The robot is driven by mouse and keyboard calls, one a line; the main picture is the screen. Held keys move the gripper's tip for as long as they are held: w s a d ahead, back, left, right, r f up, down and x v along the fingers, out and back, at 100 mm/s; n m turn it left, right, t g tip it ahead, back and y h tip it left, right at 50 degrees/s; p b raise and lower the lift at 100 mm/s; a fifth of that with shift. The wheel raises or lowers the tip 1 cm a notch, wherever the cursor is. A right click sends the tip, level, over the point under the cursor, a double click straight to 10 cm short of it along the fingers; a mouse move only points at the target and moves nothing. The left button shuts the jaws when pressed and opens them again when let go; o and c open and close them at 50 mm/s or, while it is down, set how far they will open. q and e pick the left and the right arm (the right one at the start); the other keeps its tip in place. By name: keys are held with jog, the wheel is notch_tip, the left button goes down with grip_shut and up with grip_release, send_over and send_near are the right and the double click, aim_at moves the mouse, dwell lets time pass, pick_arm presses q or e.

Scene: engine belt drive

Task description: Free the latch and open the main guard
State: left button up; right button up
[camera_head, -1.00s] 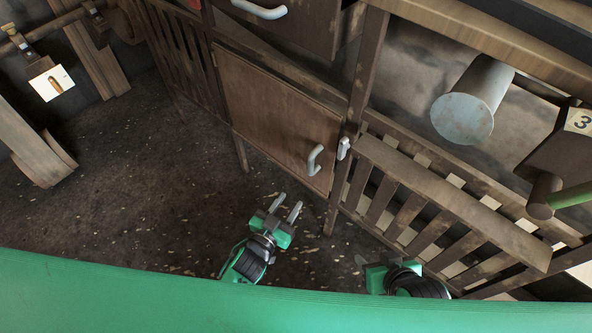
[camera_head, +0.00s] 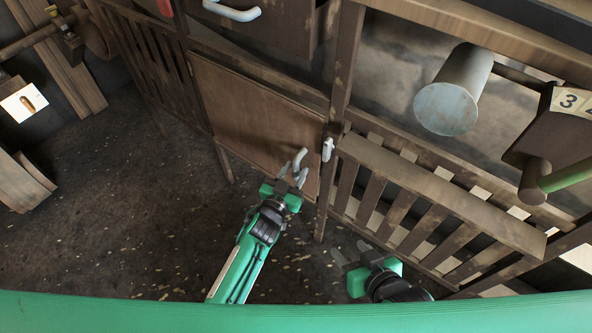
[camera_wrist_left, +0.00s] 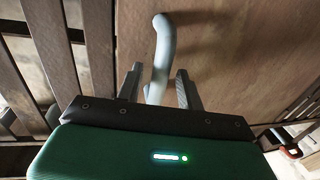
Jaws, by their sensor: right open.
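The main guard is a brown panel door (camera_head: 245,118), closed in its frame. Its curved grey handle (camera_head: 299,160) is near its right edge. A pale grey latch (camera_head: 327,149) sits on the post just right of the door. My left gripper (camera_head: 292,176) is at the door handle. In the left wrist view the handle (camera_wrist_left: 159,55) stands between the open fingers of my left gripper (camera_wrist_left: 158,90), with gaps visible on both sides. My right gripper (camera_head: 350,255) is open and empty, low in front of the slatted rail, apart from the latch.
A slatted rail (camera_head: 440,190) runs right of the post. A grey cylinder (camera_head: 447,107) juts out above it. A drawer with a handle (camera_head: 232,11) is above the door. The dark floor (camera_head: 120,210) is clear to the left.

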pick_arm(q)
jog(key=shift+w+d, duration=0.25)
jog(key=shift+w, duration=0.35)
grip_shut()
jog(key=shift+s+a, duration=0.1)
jog(key=shift+s, duration=0.05)
